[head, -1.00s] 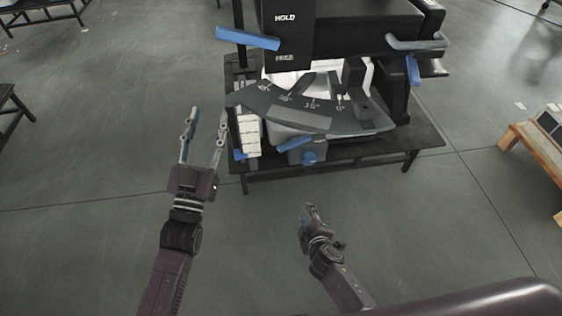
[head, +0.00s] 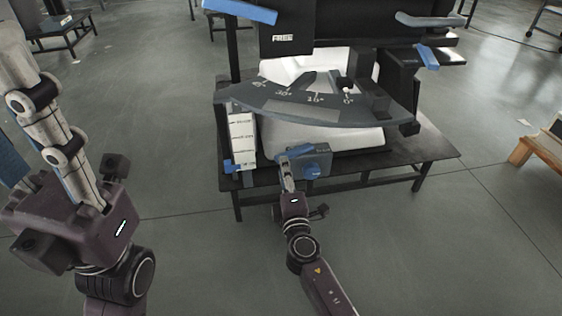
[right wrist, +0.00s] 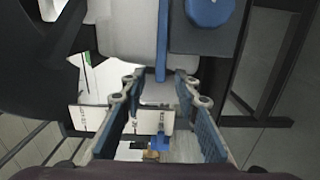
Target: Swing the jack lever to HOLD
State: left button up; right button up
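A blue lever (head: 240,10) sticks out left of the black machine head, beside a FREE label (head: 283,38); the HOLD label is out of frame. Low on the machine is a blue clamp block (head: 316,164) with a round knob and a small blue lever. In the right wrist view this small lever (right wrist: 162,45) ends between my right fingertips (right wrist: 160,84), with gaps at both sides. My right gripper (head: 288,172) is open at the block. My left gripper (head: 35,100) is large and close to the camera at the left, its fingers spread and partly cut off, clear of the upper lever.
A grey angle scale (head: 310,104) spreads above the block. The machine stands on a dark low table (head: 400,160). Another blue handle (head: 428,56) is at right. The floor in front is open.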

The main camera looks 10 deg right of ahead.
aim_at(294, 153)
jog(key=w+b, duration=0.1)
jog(key=w, duration=0.4)
jog(key=shift+w, duration=0.35)
jog(key=shift+c, duration=0.3)
grip_shut()
jog(key=shift+f, duration=0.1)
